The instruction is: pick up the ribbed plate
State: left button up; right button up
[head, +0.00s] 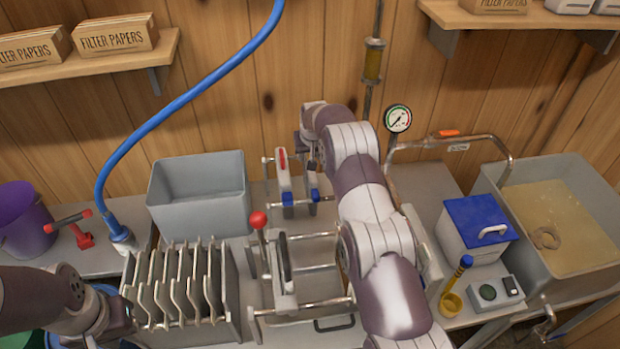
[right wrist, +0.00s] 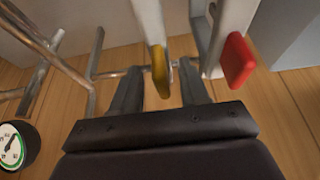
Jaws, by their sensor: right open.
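Several pale plates (head: 180,285) stand in a rack at the front left in the head view. I cannot tell which plate is the ribbed one. My right gripper (right wrist: 162,72) is open and empty. In the right wrist view, a plate with a yellow tab (right wrist: 160,72) reaches between its fingers, and a plate with a red tab (right wrist: 238,60) is to the right. My left gripper (head: 122,312) is beside the rack, its fingers mostly hidden.
A grey bin (head: 200,195) stands behind the rack. The press (head: 300,290) has metal rails and a red-knobbed lever (head: 258,220). A blue-lidded box (head: 475,225) and a large syrup pan (head: 560,215) are to the right. A blue hose (head: 180,100) hangs at the left.

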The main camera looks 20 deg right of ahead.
jog(key=shift+a, duration=0.1)
grip_shut()
jog(key=shift+r, duration=0.1)
jog(key=shift+w+r, duration=0.15)
jog(key=shift+r, duration=0.1)
notch_tip(320, 180, up, 8)
jog(key=b, duration=0.2)
jog(key=shift+r+b, duration=0.25)
jog(key=shift+b, duration=0.1)
notch_tip(320, 180, up, 9)
jog(key=p, duration=0.6)
jog(key=shift+p, duration=0.3)
